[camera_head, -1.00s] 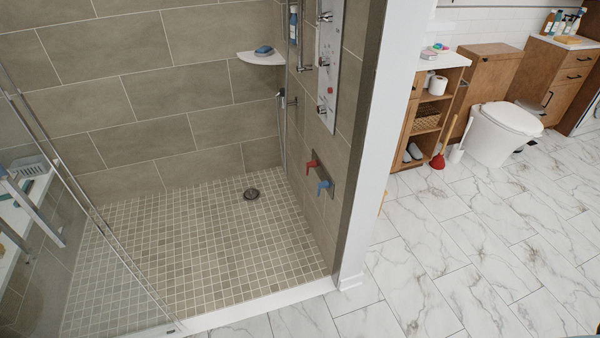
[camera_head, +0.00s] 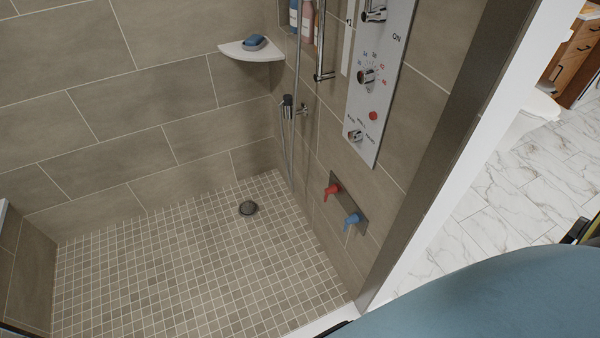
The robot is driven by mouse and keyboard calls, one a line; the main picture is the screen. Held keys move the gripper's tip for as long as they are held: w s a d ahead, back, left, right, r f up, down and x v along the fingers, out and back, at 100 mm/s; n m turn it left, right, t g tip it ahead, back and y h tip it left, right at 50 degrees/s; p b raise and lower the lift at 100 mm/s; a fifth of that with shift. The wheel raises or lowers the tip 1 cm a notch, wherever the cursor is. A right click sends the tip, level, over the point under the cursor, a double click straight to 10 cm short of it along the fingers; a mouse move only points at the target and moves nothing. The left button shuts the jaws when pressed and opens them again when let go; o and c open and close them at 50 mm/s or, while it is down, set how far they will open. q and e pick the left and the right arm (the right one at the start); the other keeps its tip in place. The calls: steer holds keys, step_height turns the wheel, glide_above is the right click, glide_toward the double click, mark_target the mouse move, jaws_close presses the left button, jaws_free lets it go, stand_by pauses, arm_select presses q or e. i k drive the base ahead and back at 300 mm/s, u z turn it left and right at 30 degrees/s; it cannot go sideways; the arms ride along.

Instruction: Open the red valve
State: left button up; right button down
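The red valve (camera_head: 332,190) is a small lever handle on a grey metal plate (camera_head: 347,206), low on the right shower wall. A blue valve (camera_head: 352,220) sits on the same plate, to the right of and a little below the red one. Nothing touches either handle. The red handle points left, out from the wall. Neither of my grippers can be made out; a large blue rounded part of mine, seemingly an arm, fills the lower right corner.
The shower panel (camera_head: 380,75) with knobs is on the wall above the valves. A corner shelf (camera_head: 251,50) holds a blue soap dish. The tiled shower floor (camera_head: 190,265) is clear around the drain (camera_head: 248,208). A white wall end (camera_head: 455,165) stands right of the opening.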

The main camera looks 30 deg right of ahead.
mark_target(332, 189)
steer(key=i, duration=1.8)
steer(key=u, duration=1.25)
steer(key=i, duration=0.65)
steer(key=z, duration=3.3)
